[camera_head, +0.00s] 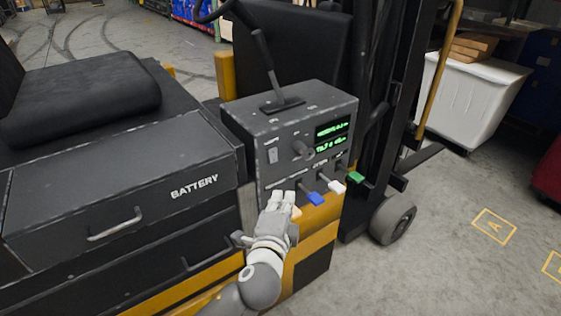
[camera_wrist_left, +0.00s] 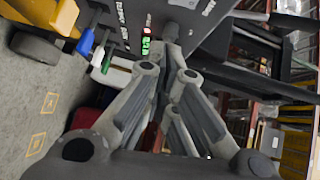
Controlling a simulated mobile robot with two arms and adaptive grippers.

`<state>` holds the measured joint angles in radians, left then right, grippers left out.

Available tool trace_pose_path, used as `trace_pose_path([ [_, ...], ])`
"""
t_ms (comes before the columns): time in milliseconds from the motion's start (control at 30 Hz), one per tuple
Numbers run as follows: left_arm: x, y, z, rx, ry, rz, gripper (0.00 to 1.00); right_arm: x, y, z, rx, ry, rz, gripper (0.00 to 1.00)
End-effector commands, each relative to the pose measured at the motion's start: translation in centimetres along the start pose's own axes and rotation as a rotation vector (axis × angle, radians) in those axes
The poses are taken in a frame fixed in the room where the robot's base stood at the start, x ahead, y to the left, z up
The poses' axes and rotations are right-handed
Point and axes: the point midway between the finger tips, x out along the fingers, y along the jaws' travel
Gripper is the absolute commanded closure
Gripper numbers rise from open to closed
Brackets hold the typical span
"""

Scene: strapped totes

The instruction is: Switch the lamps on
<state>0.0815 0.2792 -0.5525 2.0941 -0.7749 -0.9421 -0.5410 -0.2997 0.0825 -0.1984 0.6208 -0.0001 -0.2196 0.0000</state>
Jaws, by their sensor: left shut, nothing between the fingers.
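A dark control box (camera_head: 245,135) on the forklift faces me. Its front carries a pale rocker switch (camera_head: 272,156), a round knob (camera_head: 303,149) and two lit green displays (camera_head: 332,138). The small labels are too blurred to tell which control is for the lamps. My left gripper (camera_head: 283,197) is shut and empty, in front of the box's lower left part, below the rocker switch. In the left wrist view the closed fingertips (camera_wrist_left: 171,32) point at the panel face (camera_wrist_left: 190,14); whether they touch it I cannot tell. The rocker switch is not clearly visible there. My right gripper is out of view.
Blue (camera_head: 315,199), white (camera_head: 336,186) and green (camera_head: 356,177) levers stick out right of my gripper. A black lever (camera_head: 266,65) stands on top of the box. The battery cover (camera_head: 110,180) lies left. Open floor (camera_head: 450,260) is at right.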

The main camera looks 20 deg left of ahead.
Motion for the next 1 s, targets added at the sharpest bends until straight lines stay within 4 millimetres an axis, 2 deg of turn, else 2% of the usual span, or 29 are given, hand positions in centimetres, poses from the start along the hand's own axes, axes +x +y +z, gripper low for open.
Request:
trace_pose_path([
  [100,-0.3,-0.9,-0.1,0.005,-0.001,-0.017,1.00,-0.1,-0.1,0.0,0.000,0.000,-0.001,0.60],
  [467,0.1,-0.9,-0.1,0.003,0.000,-0.017,1.00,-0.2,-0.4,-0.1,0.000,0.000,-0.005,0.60],
  [667,2.6,-1.2,-0.1,0.003,-0.002,-0.017,1.00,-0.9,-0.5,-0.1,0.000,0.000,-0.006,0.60],
  [1000,8.5,-1.2,-0.1,0.003,-0.002,-0.016,1.00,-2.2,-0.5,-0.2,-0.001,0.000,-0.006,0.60],
])
